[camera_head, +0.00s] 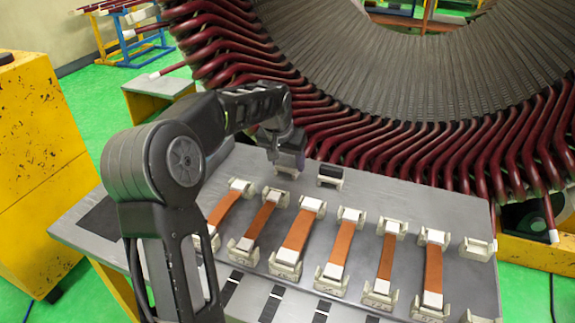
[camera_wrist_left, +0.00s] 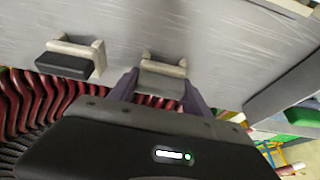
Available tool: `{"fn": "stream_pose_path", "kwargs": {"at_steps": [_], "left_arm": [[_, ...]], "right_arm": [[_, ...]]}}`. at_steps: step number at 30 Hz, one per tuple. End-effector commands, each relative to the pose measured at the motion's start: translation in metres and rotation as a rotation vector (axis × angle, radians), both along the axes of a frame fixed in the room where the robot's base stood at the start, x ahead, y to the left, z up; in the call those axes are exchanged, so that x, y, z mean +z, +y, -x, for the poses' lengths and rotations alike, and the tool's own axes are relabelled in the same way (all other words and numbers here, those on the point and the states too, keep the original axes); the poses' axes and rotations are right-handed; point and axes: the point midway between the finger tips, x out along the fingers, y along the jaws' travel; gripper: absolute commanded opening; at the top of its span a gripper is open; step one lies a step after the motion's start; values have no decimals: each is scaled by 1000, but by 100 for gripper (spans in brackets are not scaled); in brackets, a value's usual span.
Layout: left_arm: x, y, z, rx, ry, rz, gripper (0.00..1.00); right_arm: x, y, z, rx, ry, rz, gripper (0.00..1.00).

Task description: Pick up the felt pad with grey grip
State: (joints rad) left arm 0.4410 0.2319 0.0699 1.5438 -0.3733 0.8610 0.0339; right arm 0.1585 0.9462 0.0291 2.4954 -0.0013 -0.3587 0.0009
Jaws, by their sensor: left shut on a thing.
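My left gripper (camera_head: 288,160) is at the back edge of the grey table, over a small pale holder (camera_head: 286,171). In the left wrist view its two purple-grey fingers (camera_wrist_left: 161,90) close on either side of a small grey piece, which I take to be the grey grip of the felt pad (camera_wrist_left: 162,83). The pad sits at the pale U-shaped holder (camera_wrist_left: 165,66). The fingers and holder hide most of the pad, and I cannot tell whether it is clear of the holder. My right gripper is not in view.
A black block (camera_head: 330,171) stands in a similar holder just to the right. Several orange strips (camera_head: 300,230) with white ends lie in holders across the grey table (camera_head: 400,190). The large stator with dark red coil ends (camera_head: 380,140) rises close behind the table.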

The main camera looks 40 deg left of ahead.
Motion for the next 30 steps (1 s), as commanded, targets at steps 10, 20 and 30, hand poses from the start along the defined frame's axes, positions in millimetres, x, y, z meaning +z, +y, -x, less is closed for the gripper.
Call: {"fn": "stream_pose_path", "kwargs": {"at_steps": [10, 20, 30], "left_arm": [[0, 0, 0, 0, -1, 0, 14], [35, 0, -1, 0, -6, -2, 14], [94, 0, -1, 0, -3, -1, 14]], "right_arm": [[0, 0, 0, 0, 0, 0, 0], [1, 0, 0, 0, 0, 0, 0], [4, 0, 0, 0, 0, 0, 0]]}}
